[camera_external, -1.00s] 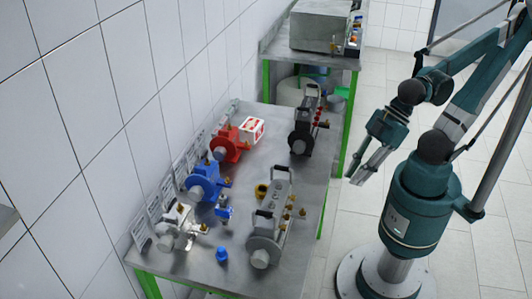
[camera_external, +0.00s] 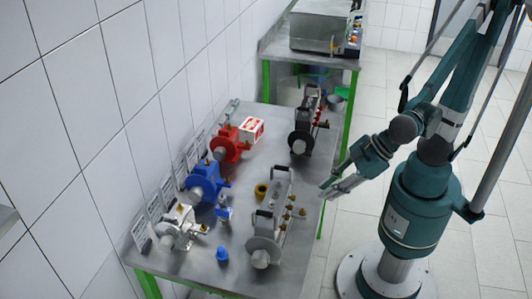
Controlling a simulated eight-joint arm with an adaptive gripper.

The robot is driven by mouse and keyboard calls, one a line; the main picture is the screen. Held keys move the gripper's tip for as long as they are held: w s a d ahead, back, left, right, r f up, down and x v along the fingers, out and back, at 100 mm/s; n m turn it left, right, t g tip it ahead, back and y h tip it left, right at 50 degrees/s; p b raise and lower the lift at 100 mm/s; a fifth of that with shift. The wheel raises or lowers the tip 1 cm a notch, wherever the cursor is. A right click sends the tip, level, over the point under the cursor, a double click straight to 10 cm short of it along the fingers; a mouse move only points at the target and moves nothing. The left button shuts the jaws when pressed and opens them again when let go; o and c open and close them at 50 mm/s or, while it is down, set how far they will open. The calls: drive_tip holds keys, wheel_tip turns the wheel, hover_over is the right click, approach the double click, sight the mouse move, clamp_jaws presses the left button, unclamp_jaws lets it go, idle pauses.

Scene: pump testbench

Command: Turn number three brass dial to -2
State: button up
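Several small brass dials (camera_external: 289,212) stick out from the right side of a grey pump unit (camera_external: 270,225) at the front right of the metal table. Which one is number three I cannot tell, and their settings are too small to read. My gripper (camera_external: 327,192) is at the table's right edge, to the right of and a little behind the brass dials, apart from them. It points left toward the table. Its fingers are small in this view, and nothing shows between them.
The metal table (camera_external: 205,268) also holds a blue pump (camera_external: 207,180), a red pump (camera_external: 229,146), a white pump (camera_external: 176,228), a black unit (camera_external: 301,130), a red-white box (camera_external: 251,130) and a blue cap (camera_external: 222,254). The tiled wall is on the left.

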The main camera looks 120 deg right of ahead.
drive_tip(key=w+m+h, duration=0.1)
drive_tip(key=w, duration=0.2)
drive_tip(key=m+t+h, duration=0.6)
drive_tip(key=m+h, duration=0.1)
approach(289, 207)
drive_tip(key=shift+s+d+f+b, duration=0.2)
drive_tip(key=shift+s+f+b, duration=0.05)
drive_tip(key=shift+f+b, duration=0.25)
drive_tip(key=shift+w+d, duration=0.15)
idle(0.5)
drive_tip(key=x, duration=0.7)
drive_tip(key=shift+w, duration=0.2)
idle(0.4)
drive_tip(key=shift+d+r, duration=0.1)
drive_tip(key=shift+d, duration=0.05)
drive_tip(key=shift+c, duration=0.7)
clamp_jaws()
